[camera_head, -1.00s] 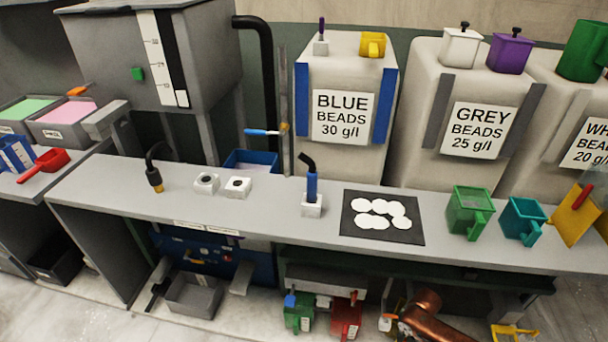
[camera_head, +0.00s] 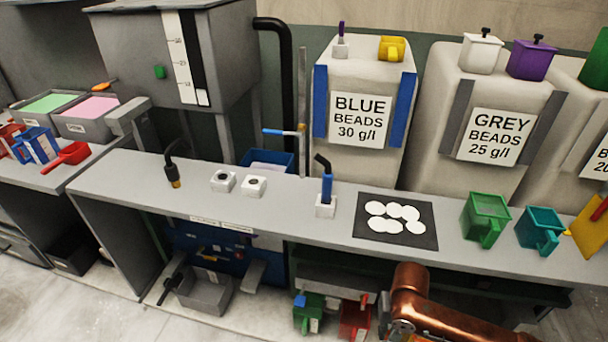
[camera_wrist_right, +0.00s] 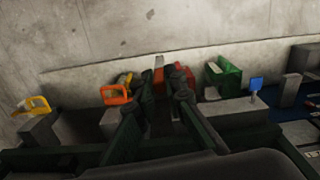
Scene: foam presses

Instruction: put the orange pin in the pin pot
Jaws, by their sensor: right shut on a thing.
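My right gripper (camera_wrist_right: 165,82) shows in the right wrist view with its two dark fingers close together. A small orange piece with a grey top (camera_wrist_right: 159,70) shows at the fingertips; it may be the orange pin, but its shape is hard to make out. In the head view my copper right arm comes up from the bottom edge, in front of the bench; its fingertips are not clear there. My left gripper is not in view. I cannot tell which thing is the pin pot.
More cups (camera_head: 310,312) stand below.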

